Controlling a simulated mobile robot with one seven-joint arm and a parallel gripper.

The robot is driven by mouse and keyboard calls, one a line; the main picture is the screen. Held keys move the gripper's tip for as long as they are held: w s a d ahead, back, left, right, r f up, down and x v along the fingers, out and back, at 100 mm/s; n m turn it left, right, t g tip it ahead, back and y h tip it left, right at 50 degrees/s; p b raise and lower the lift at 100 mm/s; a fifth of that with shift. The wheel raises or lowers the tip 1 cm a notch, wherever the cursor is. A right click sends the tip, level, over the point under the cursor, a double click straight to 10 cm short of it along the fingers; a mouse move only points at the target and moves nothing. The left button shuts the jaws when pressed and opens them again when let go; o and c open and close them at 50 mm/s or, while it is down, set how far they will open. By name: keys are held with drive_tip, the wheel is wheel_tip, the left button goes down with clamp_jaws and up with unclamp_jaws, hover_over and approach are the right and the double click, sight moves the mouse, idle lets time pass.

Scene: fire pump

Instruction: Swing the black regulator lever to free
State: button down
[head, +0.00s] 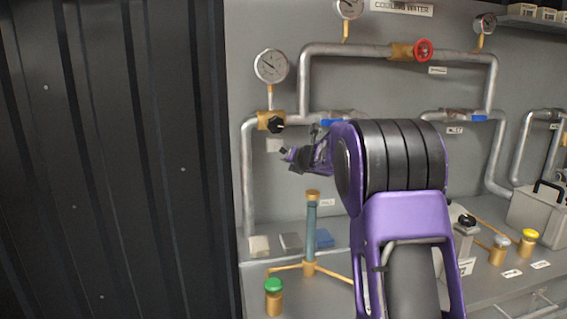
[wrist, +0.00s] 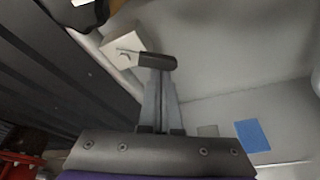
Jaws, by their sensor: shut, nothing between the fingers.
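The black regulator lever (head: 277,125) sits on a brass fitting (head: 264,120) on the left pipe, below a round gauge. In the wrist view a black part (wrist: 92,12) and some brass show at the top left edge, cut off by the frame. My gripper (head: 284,152) is below and slightly right of the lever, apart from it, pointing left. In the wrist view the fingers of my gripper (wrist: 157,62) are together with dark tips and nothing between them. They overlap the edge of a white label plate (wrist: 122,48) in the picture.
My arm hides the middle of the panel. A clear column with a brass cap (head: 312,195) and a green-topped fitting (head: 273,285) stand below. A dark corrugated wall (head: 120,160) fills the left.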

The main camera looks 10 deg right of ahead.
drive_tip(key=shift+d+r+n+h, duration=0.3)
drive_tip(key=shift+n+h, duration=0.15)
drive_tip(key=shift+n, duration=0.25)
drive_tip(key=shift+d+r+n+h, duration=0.25)
drive_tip(key=shift+n+h, duration=0.2)
drive_tip(key=shift+n, duration=0.25)
drive_tip(key=shift+a+r, duration=0.1)
drive_tip(key=shift+a, duration=0.1)
drive_tip(key=shift+a+r+p, duration=0.2)
drive_tip(key=shift+a+p, duration=0.1)
drive_tip(key=shift+a, duration=0.35)
